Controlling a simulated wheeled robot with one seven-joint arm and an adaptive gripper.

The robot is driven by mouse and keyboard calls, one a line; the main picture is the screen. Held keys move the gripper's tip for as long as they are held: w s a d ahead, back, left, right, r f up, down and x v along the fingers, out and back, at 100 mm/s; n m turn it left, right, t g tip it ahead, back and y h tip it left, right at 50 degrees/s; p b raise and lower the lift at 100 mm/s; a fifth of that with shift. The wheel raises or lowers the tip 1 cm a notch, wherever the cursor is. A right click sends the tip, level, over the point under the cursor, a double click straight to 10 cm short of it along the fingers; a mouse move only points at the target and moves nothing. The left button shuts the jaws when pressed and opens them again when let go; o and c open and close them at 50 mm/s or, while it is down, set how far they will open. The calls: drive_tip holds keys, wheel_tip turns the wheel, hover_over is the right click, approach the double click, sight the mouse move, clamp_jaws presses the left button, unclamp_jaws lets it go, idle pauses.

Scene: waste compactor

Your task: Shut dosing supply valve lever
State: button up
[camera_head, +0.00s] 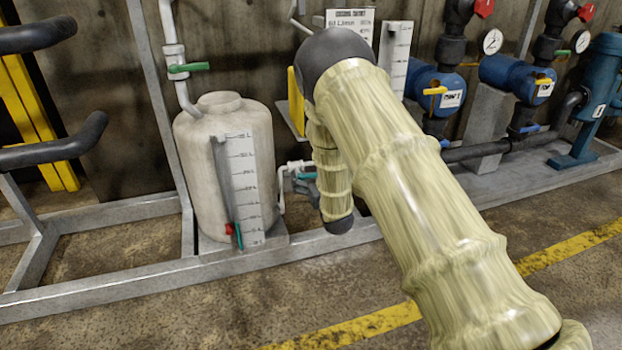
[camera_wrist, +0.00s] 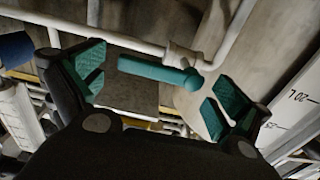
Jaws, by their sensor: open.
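A teal valve lever (camera_wrist: 150,69) on a pale pipe fitting (camera_wrist: 182,56) lies across the gap between my fingers in the wrist view. My gripper (camera_wrist: 147,74) is open, with one teal-padded finger on either side of the lever. I cannot tell whether either finger touches it. In the head view, a small teal part (camera_head: 304,175) shows by the white outlet pipe (camera_head: 298,164) right of the tank; I cannot tell whether it is lever or finger pad. My forearm hides most of that spot. Another green lever (camera_head: 188,67) sits on the upper pipe.
The white tank (camera_head: 215,150) with a scale plate (camera_head: 243,185) stands close left of my forearm. The metal frame rail (camera_head: 130,284) runs in front. Blue pumps (camera_head: 437,88) and gauges stand right. The floor in front of the rail is clear.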

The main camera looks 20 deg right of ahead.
drive_tip(key=shift+w, duration=0.55)
drive_tip(key=c, duration=1.4)
drive_tip(key=shift+c, duration=0.2)
